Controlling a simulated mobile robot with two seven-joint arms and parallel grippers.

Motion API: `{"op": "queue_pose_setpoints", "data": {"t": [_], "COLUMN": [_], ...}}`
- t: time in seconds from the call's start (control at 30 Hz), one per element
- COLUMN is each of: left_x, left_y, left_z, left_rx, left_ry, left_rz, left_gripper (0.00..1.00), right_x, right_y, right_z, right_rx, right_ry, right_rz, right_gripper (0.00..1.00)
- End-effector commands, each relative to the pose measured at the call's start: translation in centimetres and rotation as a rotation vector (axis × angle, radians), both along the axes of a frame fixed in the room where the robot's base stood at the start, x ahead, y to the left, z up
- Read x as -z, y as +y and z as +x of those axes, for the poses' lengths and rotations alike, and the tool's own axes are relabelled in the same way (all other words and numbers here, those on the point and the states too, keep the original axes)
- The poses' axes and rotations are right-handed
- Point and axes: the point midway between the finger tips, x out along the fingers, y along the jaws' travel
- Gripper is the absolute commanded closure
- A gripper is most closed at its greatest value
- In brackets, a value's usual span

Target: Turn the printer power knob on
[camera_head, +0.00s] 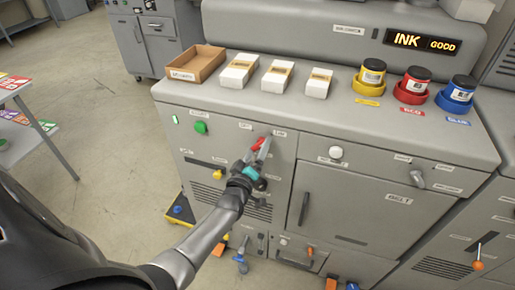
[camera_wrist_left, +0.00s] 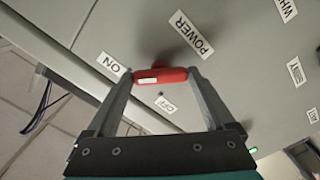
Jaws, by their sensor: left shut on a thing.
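The red power knob (camera_head: 258,144) is on the grey front panel of the printer (camera_head: 385,193). In the left wrist view the knob (camera_wrist_left: 172,76) is a red bar lying nearly level across the picture. A white mark is on its left half, on the side of the ON label (camera_wrist_left: 111,66). The OFF label (camera_wrist_left: 165,105) is below it and the POWER label (camera_wrist_left: 193,35) above right. My left gripper (camera_head: 263,147) is at the panel, its two fingers closed on the ends of the knob; it also shows in the left wrist view (camera_wrist_left: 161,77). My right gripper is out of view.
A green button (camera_head: 201,127) is left of the knob and a yellow knob (camera_head: 217,175) below left. A cardboard tray (camera_head: 196,64), several white boxes and yellow, red and blue ink jars stand on top. A table (camera_head: 37,135) is at the left; floor between is open.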

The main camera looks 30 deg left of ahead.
Motion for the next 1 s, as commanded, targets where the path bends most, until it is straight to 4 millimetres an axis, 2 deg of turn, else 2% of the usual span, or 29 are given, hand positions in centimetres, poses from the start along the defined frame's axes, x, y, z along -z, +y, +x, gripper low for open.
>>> {"op": "queue_pose_setpoints", "data": {"t": [0.23,0.7,0.73,0.83,1.0], "left_x": [0.05,0.08,0.09,0.07,0.05], "left_y": [-0.02,0.01,0.01,0.02,0.01], "left_z": [-0.03,-0.04,-0.04,-0.03,-0.02], "left_rx": [-0.001,0.0,0.0,0.0,0.0], "left_ry": [0.016,0.021,0.021,0.021,0.02], "left_rz": [0.063,0.081,0.081,0.08,0.077], "left_gripper": [0.68,0.68,0.12,0.0,0.0], "right_x": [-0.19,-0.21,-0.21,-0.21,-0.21], "right_y": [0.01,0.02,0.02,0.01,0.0], "right_z": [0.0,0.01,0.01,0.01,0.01], "right_rx": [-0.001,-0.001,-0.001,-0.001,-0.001], "right_ry": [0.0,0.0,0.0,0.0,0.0], "right_rz": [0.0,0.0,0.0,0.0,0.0], "right_gripper": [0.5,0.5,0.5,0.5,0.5]}}
